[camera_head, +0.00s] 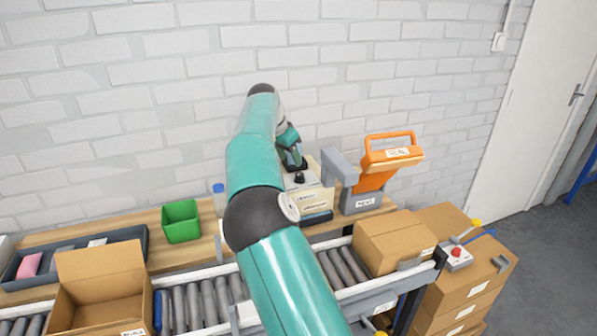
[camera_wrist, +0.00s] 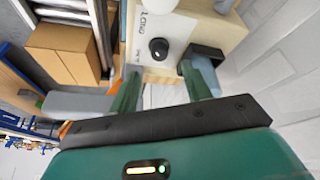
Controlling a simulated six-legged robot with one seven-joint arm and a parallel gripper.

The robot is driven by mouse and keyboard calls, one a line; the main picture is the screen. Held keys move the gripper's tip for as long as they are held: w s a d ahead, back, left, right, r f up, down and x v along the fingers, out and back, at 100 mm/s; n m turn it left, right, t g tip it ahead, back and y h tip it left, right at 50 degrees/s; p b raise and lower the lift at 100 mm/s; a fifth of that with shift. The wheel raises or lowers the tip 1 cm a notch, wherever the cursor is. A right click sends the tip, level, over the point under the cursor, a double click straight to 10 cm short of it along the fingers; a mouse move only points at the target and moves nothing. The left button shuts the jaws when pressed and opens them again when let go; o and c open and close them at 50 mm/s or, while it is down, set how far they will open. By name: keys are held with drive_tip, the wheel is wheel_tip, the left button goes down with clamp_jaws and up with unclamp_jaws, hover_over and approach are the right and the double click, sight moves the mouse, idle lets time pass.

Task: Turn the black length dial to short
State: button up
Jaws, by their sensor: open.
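The black length dial (camera_wrist: 158,48) is a round knob on the pale face of a cream box-shaped machine (camera_head: 312,199). In the wrist view a label reading "Long" lies near the dial, at the top of the picture. The dial's pointer setting is too small to read. The dial also shows in the head view (camera_head: 299,178), just below my gripper (camera_head: 292,162). In the wrist view the two green fingers of my gripper (camera_wrist: 162,82) are spread apart, with nothing between them. The dial appears beyond the gap between the fingers, and they look apart from it.
An orange-handled sealer (camera_head: 378,165) on a grey base stands right of the machine. A green bin (camera_head: 181,222) stands to the left. A roller conveyor with an open carton (camera_head: 100,285) and a closed carton (camera_head: 394,241) runs in front. A brick wall is behind.

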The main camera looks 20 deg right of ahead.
sight(299, 174)
drive_tip(key=x, duration=0.7)
drive_tip(key=shift+d+f, duration=0.25)
drive_tip(key=shift+d, duration=0.05)
drive_tip(key=c, duration=1)
